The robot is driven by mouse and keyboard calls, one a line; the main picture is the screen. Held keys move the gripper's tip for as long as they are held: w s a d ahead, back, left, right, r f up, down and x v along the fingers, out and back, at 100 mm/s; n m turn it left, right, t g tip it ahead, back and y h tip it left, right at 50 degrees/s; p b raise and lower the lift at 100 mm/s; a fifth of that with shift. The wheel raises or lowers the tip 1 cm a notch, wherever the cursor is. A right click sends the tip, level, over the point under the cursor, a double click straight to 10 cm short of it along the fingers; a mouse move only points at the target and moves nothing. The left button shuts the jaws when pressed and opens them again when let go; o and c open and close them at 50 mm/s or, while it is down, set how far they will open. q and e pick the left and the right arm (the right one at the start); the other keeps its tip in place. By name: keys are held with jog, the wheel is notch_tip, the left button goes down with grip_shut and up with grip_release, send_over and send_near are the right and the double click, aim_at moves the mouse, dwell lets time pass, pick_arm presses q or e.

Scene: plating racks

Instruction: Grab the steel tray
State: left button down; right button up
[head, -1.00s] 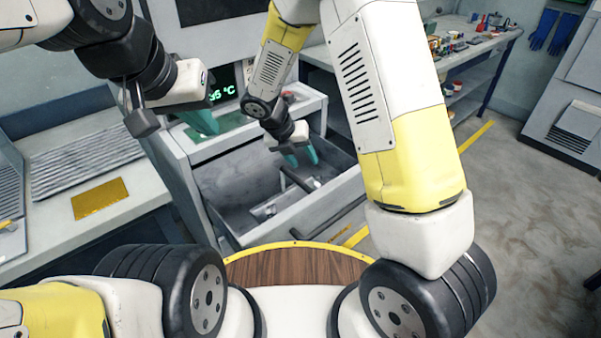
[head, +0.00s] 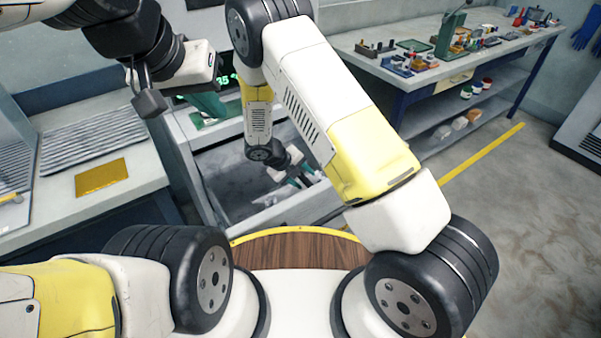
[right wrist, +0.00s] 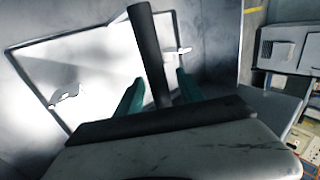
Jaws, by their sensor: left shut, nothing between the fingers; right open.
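The steel tray (right wrist: 95,75) shows in the right wrist view as a bright, shiny flat piece with a dark outline and small shapes at two edges. My right gripper (right wrist: 157,92) is open, its teal fingers in front of the tray on either side of a dark bar (right wrist: 147,45). I cannot tell whether they touch anything. In the head view the right gripper (head: 302,180) is down inside the open grey drawer (head: 275,215), and my arm hides most of the tray.
A side bench (head: 150,170) with a yellow plate (head: 102,176) and a ribbed grey mat (head: 90,145) stands at the left. A workbench (head: 440,85) with small parts is at the back right.

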jog(key=shift+w+d+f, duration=0.25)
jog(key=shift+d+f, duration=0.1)
jog(key=shift+f, duration=0.2)
grip_shut()
dwell(1.0)
